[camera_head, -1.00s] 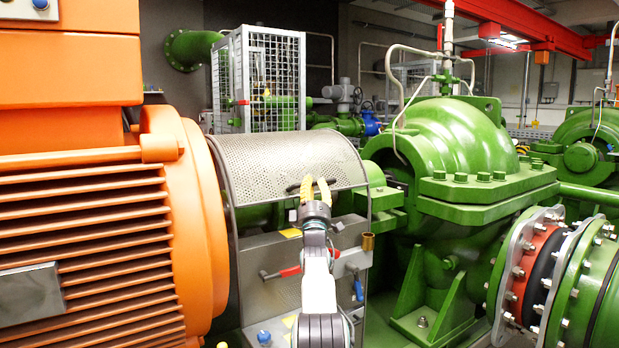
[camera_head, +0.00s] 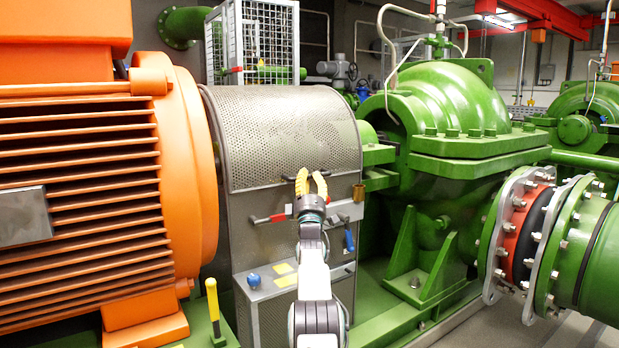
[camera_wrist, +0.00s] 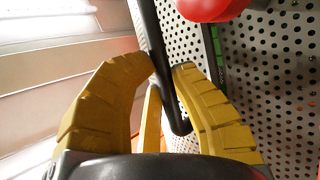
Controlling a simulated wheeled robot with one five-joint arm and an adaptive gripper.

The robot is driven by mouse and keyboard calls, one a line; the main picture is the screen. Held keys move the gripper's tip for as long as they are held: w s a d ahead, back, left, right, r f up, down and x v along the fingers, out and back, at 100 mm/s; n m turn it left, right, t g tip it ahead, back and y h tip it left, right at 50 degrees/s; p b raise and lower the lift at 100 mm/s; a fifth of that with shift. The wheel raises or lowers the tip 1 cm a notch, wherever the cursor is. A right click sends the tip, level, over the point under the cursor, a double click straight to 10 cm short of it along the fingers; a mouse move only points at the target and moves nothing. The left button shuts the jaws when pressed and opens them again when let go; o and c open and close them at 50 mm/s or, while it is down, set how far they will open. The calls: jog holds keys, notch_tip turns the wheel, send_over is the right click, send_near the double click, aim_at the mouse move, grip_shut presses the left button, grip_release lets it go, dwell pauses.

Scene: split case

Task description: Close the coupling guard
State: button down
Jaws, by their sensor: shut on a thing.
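The coupling guard (camera_head: 275,130) is a curved perforated grey metal cover between the orange motor and the green pump. Its front edge is down by the top of the lower grey casing (camera_head: 260,240), and the coupling is hidden behind it. My gripper (camera_head: 311,178), with yellow fingers, is at the guard's lower front edge. In the wrist view its fingers (camera_wrist: 152,75) are around the black handle bar (camera_wrist: 158,50), shut on it. Perforated metal and a narrow green-tinged strip (camera_wrist: 216,55) show beside the fingers. I cannot tell whether the edge fully touches the casing.
A red-gripped lever (camera_head: 272,218) and a blue-gripped lever (camera_head: 349,240) are on the casing front. A brass cylinder (camera_head: 358,192) is at its right. A blue knob (camera_head: 253,281) sits lower. The orange motor (camera_head: 90,180) and green pump (camera_head: 450,120) flank the guard.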

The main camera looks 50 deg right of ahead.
jog(key=c, duration=1.2)
grip_release()
jog(key=shift+w+a+f, duration=0.1)
jog(key=shift+w, duration=0.15)
jog(key=shift+o, duration=0.9)
jog(key=shift+s, duration=0.1)
jog(key=shift+s, duration=0.15)
jog(key=v, duration=1.1)
jog(key=shift+a+f, duration=0.2)
jog(key=shift+s, duration=0.1)
jog(key=shift+s, duration=0.1)
